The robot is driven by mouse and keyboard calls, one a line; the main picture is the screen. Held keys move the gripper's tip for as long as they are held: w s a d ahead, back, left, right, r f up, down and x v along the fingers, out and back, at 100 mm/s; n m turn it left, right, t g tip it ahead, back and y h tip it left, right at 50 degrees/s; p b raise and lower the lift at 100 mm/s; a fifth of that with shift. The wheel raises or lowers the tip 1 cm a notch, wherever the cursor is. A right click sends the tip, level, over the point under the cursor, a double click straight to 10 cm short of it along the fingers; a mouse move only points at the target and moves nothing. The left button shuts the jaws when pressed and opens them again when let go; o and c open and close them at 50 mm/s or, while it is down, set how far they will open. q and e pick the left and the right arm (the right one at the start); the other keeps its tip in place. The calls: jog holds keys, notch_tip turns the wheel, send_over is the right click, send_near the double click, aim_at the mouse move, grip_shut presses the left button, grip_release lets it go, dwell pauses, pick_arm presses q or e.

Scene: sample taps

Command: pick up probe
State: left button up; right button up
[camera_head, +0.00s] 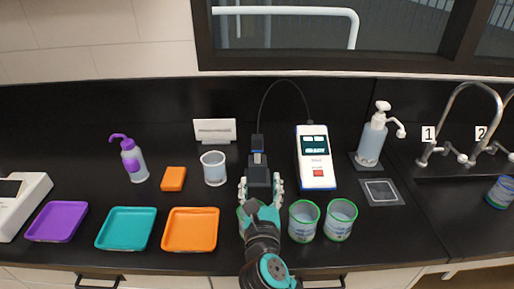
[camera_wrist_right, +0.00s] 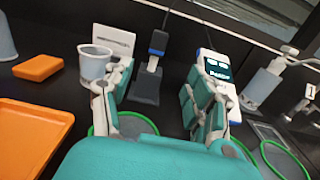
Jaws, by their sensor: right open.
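The probe (camera_head: 257,143) has a dark body with a blue part and stands upright in a dark holder (camera_head: 258,172). A cable runs from its top to the white and blue meter (camera_head: 314,165). In the wrist view the probe (camera_wrist_right: 158,42) and holder (camera_wrist_right: 146,86) show ahead, between the fingers. My right gripper (camera_head: 260,186) is open and empty, with its fingers on the near side of the probe, to either side of the holder in the picture. I cannot tell the exact height gap. My left gripper is not in view.
Green-rimmed cups (camera_head: 303,221) stand near the front; one is partly hidden under my right arm. A clear beaker (camera_head: 214,168) and a white sign (camera_head: 214,131) are left of the probe. An orange tray (camera_head: 191,230), pump bottle (camera_head: 372,140) and sink taps (camera_head: 436,150) lie farther out.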

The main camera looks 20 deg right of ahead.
jog(key=w, duration=0.2)
jog(key=p, duration=0.1)
send_near(257, 143)
jog(key=x, duration=0.4)
jog(key=p+x, duration=0.1)
jog(key=x, duration=0.2)
jog(key=shift+w+d, duration=0.2)
jog(key=shift+w, duration=0.1)
jog(key=x, duration=0.3)
jog(key=shift+w+p, duration=0.25)
jog(key=shift+p, duration=0.05)
jog(key=shift+w, duration=0.25)
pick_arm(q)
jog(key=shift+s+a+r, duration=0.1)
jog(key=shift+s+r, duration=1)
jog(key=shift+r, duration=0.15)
pick_arm(e)
grip_shut()
